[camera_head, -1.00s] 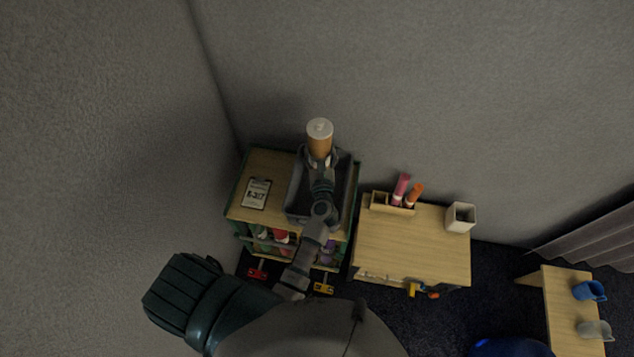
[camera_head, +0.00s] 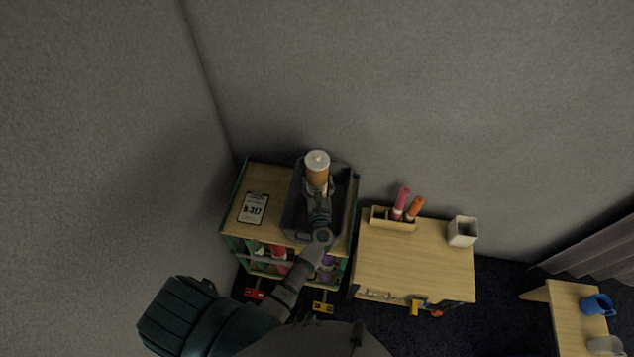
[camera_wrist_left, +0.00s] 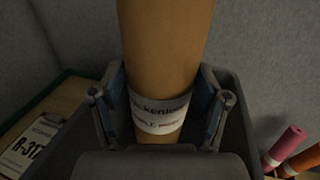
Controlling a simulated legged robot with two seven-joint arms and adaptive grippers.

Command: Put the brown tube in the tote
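The brown tube (camera_head: 317,173) has a white cap on top and a white printed label low on its side. My left gripper (camera_head: 318,188) is shut around it, and the tube stands roughly upright in the fingers. The left wrist view shows the tube (camera_wrist_left: 165,50) between both finger pads, near its label. The dark grey tote (camera_head: 297,210) stands on the shelf unit, and the gripper and tube are over it. My arm hides part of the tote's inside, and how far the tube's lower end reaches cannot be seen. My right gripper is not in view.
A clipboard (camera_head: 253,208) marked R-317 lies left of the tote on the wooden top. To the right, a table (camera_head: 415,262) carries a wooden holder (camera_head: 392,223) with pink and orange tubes, and a white square container (camera_head: 462,231). A wall stands close behind.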

